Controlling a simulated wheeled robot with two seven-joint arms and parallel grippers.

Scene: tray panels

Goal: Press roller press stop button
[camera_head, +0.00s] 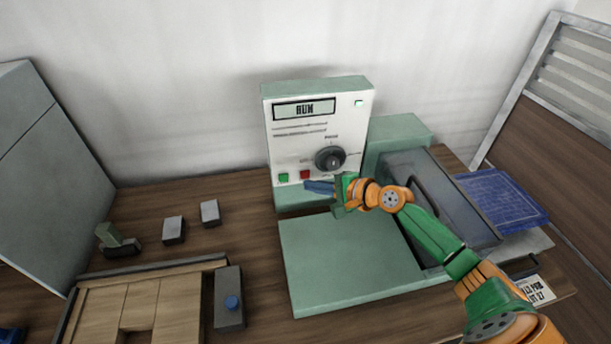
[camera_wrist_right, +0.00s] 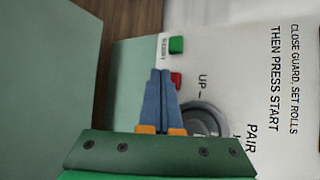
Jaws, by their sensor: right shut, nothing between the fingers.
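The roller press control panel (camera_head: 318,130) is a white face on a green box, and its display (camera_head: 304,110) reads RUN. Low on the panel are a green button (camera_head: 283,178) and, to its right, a red button (camera_head: 305,174). My right gripper (camera_head: 308,186) is shut and empty, its blue fingertips just below the red button. In the right wrist view the shut fingers (camera_wrist_right: 160,75) point at the panel beside the red button (camera_wrist_right: 176,80), partly covering it; the green button (camera_wrist_right: 176,45) lies beyond. I cannot tell whether the tips touch the panel. My left gripper is not in view.
A black dial (camera_head: 330,159) sits right of the buttons, close to my gripper. A flat green plate (camera_head: 340,262) and a dark guard (camera_head: 455,205) lie under my right arm. A wooden tray (camera_head: 140,305) and small grey blocks (camera_head: 173,230) stand at left.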

